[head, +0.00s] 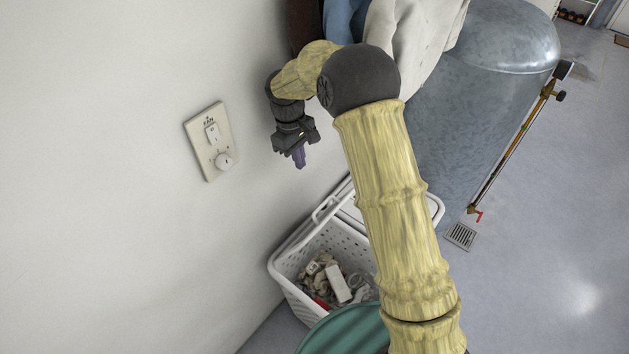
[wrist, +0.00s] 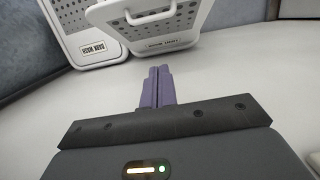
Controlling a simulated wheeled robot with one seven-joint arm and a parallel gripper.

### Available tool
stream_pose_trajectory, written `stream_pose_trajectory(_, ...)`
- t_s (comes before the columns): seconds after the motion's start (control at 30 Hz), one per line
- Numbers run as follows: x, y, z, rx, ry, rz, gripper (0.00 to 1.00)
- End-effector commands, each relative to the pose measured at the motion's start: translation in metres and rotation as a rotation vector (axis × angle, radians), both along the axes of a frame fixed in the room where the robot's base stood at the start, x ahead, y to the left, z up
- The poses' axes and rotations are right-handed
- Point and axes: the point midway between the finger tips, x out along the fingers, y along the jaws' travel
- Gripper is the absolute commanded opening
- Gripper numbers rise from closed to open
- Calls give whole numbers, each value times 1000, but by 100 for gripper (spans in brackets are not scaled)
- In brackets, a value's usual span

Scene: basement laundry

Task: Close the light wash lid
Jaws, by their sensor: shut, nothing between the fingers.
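In the wrist view, a white panel with small holes and a handle slot, which looks like the light wash lid (wrist: 125,14), is tilted up beyond my fingers. Its small label appears upside down and seems to read light wash. In the head view, a white perforated basket (head: 282,268) stands open by the wall with crumpled pale items inside. A raised white frame (head: 322,212) shows at its back; my arm hides part of it. My gripper (head: 300,159) is above the basket, close to the wall. Its purple fingers (wrist: 158,88) are shut and empty, apart from the lid.
A second white panel (wrist: 62,30), apparently labelled dark wash, stands beside the first. A fan switch plate (head: 209,141) is on the wall. A metal tank (head: 487,80), hanging clothes (head: 407,35) and a green rounded object (head: 345,333) are nearby.

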Motion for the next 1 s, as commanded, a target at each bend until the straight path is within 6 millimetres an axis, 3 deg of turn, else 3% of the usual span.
stream_pose_trajectory(0.47, -1, -3, -11, 0, 1, -3, 0)
stream_pose_trajectory(1.0, -10, -14, -99, -2, 3, 0, 0)
